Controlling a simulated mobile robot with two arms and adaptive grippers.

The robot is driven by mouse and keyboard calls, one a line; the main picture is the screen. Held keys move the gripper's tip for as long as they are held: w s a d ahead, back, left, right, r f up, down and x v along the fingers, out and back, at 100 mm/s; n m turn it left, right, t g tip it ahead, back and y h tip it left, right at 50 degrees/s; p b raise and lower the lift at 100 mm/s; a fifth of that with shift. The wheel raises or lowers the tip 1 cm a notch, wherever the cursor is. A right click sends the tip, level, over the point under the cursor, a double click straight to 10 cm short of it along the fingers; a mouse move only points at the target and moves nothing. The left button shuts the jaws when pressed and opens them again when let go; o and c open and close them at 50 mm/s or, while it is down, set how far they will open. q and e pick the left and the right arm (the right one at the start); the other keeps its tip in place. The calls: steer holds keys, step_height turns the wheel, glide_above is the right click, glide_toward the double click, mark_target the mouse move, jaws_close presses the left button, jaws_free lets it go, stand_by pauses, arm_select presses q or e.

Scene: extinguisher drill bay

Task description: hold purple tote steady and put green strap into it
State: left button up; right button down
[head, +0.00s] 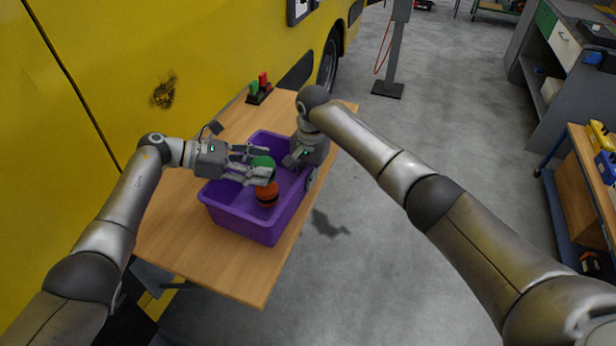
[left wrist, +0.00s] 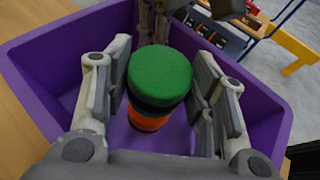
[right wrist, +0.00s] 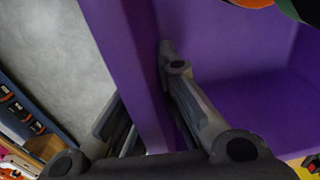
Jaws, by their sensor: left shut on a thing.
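The purple tote (head: 242,221) stands on the wooden table. My left gripper (head: 262,164) is over the inside of the tote and shut on the green strap (left wrist: 160,74), a round green piece between its fingers. The strap also shows in the head view (head: 263,161). An orange and black body (head: 267,190) shows directly under it; I cannot tell if the two are joined or touching. My right gripper (head: 300,165) is at the tote's right wall (right wrist: 135,75), one finger inside and one outside. Whether its fingers press on the wall is unclear.
The wooden table (head: 180,240) has free room in front of the tote. A small rack with green and red items (head: 260,90) stands at its back. A yellow vehicle (head: 120,60) borders the table on the left. Open grey floor lies to the right, with a workbench (head: 590,190) beyond.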

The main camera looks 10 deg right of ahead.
arm_select(q)
steer(key=shift+s+f, duration=0.15)
steer(key=shift+f, duration=0.5)
steer(key=shift+s+f, duration=0.15)
steer(key=shift+f, duration=0.45)
arm_select(e)
steer(key=shift+s+a+r, duration=0.1)
steer(key=shift+s+r, duration=0.05)
steer(key=shift+r, duration=0.05)
arm_select(q)
steer(key=o, duration=1.2)
steer(key=shift+a, duration=0.1)
steer(key=shift+a+r, duration=0.1)
steer(key=shift+a, duration=0.2)
arm_select(e)
steer(key=shift+f, duration=0.15)
arm_select(q)
steer(key=v, duration=0.4)
steer(key=r+v, duration=0.1)
steer(key=v, duration=0.7)
steer(key=shift+w+d+r, duration=0.25)
steer(key=shift+w+d, duration=0.1)
